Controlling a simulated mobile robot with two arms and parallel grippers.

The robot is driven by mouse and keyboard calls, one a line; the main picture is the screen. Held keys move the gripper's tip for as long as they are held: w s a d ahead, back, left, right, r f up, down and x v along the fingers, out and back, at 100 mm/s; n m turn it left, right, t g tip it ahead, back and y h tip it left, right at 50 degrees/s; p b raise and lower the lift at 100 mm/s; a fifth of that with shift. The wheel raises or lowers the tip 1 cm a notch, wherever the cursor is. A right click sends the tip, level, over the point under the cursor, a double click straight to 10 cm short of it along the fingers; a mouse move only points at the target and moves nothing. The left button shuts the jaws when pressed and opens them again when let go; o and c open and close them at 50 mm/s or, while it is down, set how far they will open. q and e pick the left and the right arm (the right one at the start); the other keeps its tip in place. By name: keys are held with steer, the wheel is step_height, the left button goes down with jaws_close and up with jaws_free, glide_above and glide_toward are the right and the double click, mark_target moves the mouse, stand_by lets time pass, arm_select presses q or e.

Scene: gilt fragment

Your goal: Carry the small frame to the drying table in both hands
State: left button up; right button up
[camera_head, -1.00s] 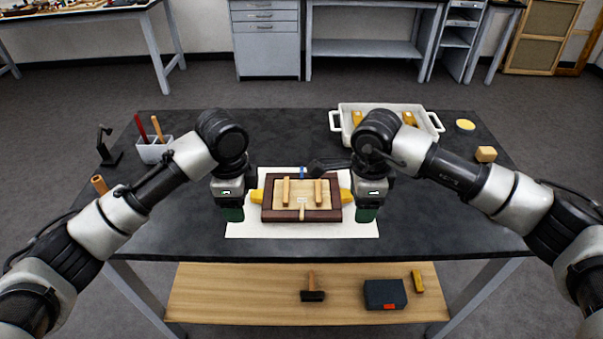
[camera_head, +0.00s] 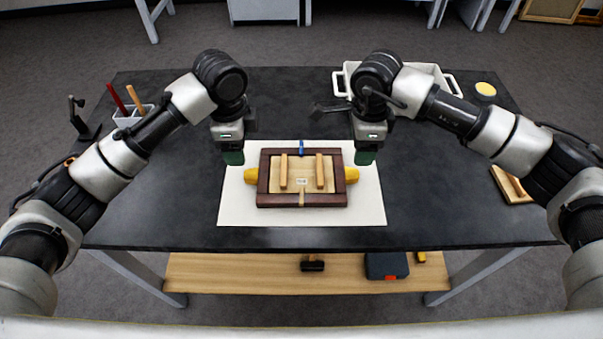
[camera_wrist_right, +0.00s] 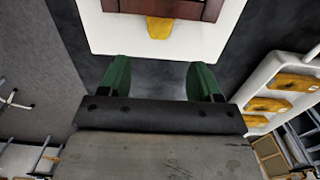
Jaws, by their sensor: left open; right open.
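The small frame (camera_head: 262,180), dark red-brown wood around a pale panel with two light strips, lies flat on a white sheet (camera_head: 235,210) on the black table. Yellow blocks show at its left (camera_head: 250,175) and right (camera_head: 351,174) sides. My left gripper (camera_head: 232,157) is open and empty, off the frame's far left corner. My right gripper (camera_head: 365,157) is open and empty, off the far right corner. In the right wrist view its green fingers (camera_wrist_right: 160,78) are apart, with the frame (camera_wrist_right: 190,8) and a yellow block (camera_wrist_right: 160,27) beyond them. I cannot tell which table is the drying table.
A white tray (camera_head: 449,83) stands at the back right and holds yellow blocks (camera_wrist_right: 270,104). A yellow disc (camera_head: 485,89) lies nearby. A cup of tools (camera_head: 126,117) and a small black stand (camera_head: 80,122) are at the left. A wooden panel (camera_head: 513,185) lies at the right edge.

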mark_target(244, 174)
arm_select(q)
step_height(244, 174, down, 9)
steer(key=shift+s+f, duration=0.1)
steer(key=shift+f, duration=0.1)
arm_select(e)
step_height(244, 174, down, 9)
steer(key=shift+f, duration=0.2)
arm_select(q)
steer(key=shift+c, duration=0.5)
arm_select(e)
steer(key=shift+c, duration=0.5)
arm_select(q)
steer(key=c, duration=1)
arm_select(e)
steer(key=c, duration=1)
